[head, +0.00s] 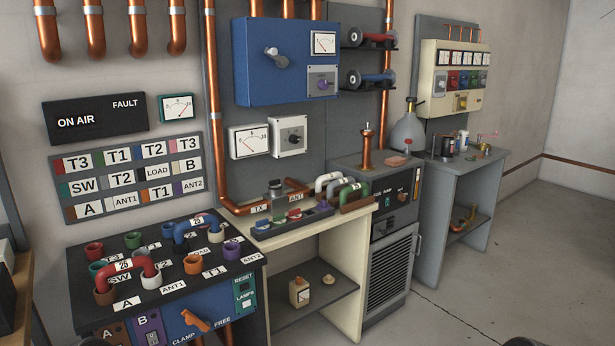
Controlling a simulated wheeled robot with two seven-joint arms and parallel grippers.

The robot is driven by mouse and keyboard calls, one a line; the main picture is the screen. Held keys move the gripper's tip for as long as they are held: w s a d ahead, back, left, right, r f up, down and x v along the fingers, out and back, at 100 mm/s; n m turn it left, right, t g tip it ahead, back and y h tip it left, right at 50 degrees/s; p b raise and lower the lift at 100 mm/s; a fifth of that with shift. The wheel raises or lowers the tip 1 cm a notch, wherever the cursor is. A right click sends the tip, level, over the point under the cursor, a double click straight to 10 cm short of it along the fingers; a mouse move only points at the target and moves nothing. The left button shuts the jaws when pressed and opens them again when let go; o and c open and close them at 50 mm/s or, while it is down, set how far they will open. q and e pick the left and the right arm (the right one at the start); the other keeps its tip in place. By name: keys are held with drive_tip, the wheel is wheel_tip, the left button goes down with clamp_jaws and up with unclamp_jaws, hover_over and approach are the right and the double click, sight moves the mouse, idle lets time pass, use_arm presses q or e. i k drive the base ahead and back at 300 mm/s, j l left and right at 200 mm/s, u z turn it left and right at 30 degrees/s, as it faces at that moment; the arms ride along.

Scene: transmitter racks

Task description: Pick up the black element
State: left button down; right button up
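I cannot single out the black element for certain in the head view. A dark tray (262,231) on the cream middle bench holds small coloured pieces, among them a red one (294,213) and a purple one (323,205). Any black piece there is too small or too dark to tell from the tray. A dark container (447,146) stands on the far grey bench, but I cannot tell what it is. Neither of my grippers is in view.
A black-topped patch panel (192,290) with coloured sockets and red and blue U-links stands front left. A grey cabinet (391,270) stands between the benches. The floor (500,260) at right is clear.

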sight(274, 184)
drive_tip(key=i+l+u, duration=0.1)
drive_tip(key=i+l, duration=0.15)
drive_tip(key=i, duration=0.2)
drive_tip(key=i+l+u, duration=0.1)
drive_tip(key=i+l, duration=0.15)
drive_tip(key=i, duration=0.25)
drive_tip(key=i+l, duration=0.5)
drive_tip(key=l, duration=0.15)
drive_tip(key=i+l+u, duration=0.15)
drive_tip(key=l, duration=0.2)
drive_tip(key=i+l, duration=0.15)
drive_tip(key=l, duration=0.2)
drive_tip(key=i+l+u, duration=0.15)
drive_tip(key=l, duration=0.15)
drive_tip(key=i+l, duration=0.15)
drive_tip(key=l, duration=0.25)
drive_tip(key=j+u, duration=0.05)
